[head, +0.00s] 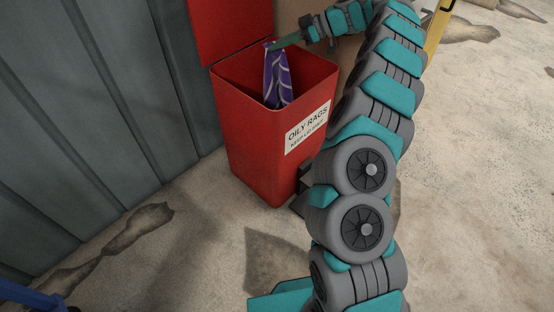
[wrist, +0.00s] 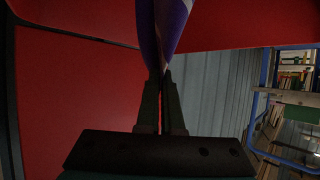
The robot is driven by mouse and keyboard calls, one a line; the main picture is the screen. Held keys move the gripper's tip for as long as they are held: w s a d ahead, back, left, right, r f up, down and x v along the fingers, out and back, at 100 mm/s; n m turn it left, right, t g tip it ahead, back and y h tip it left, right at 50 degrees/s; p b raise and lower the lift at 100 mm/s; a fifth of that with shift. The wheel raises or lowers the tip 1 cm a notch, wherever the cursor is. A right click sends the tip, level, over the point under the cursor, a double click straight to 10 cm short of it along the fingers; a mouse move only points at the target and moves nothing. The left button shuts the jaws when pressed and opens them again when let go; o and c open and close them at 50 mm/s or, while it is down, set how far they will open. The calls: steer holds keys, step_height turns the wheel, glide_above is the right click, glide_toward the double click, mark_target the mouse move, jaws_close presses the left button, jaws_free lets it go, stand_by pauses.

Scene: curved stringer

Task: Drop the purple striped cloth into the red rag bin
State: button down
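The purple striped cloth (head: 278,80) hangs from my gripper (head: 274,45) into the open mouth of the red rag bin (head: 262,150). Its upper end is pinched between the fingertips and its lower part is inside the bin, below the rim. The wrist view shows the cloth (wrist: 168,28) held between the two nearly closed fingers of my gripper (wrist: 164,75). The bin carries an "OILY RAGS" label, and its lid (head: 228,28) stands open at the back left. The bin's floor is hidden.
A grey corrugated wall (head: 90,120) runs along the left, close to the bin. A brown panel (head: 295,20) stands behind the bin, and a yellow post (head: 437,30) is at the upper right. Stained concrete floor (head: 470,180) lies clear at right. Shelves (wrist: 292,85) show in the wrist view.

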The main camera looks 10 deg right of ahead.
step_height(320, 180, down, 6)
steer(key=p, duration=0.1)
steer(key=shift+s+d+f, duration=0.2)
steer(key=shift+d, duration=0.05)
stand_by(0.4)
steer(key=c, duration=1)
jaws_free()
steer(key=shift+o, duration=0.4)
steer(key=o, duration=0.9)
steer(key=shift+s+d+r+g+h, duration=0.1)
steer(key=shift+d+r+g+h, duration=0.15)
steer(key=shift+d+r+h, duration=0.4)
steer(key=shift+s+d+r+g+h, duration=0.2)
steer(key=shift+d+r+h, duration=0.15)
steer(key=shift+r+h, duration=0.55)
steer(key=shift+s+d+r+g+h, duration=0.1)
steer(key=shift+d+r+g+h, duration=0.15)
steer(key=shift+d+r+h, duration=0.5)
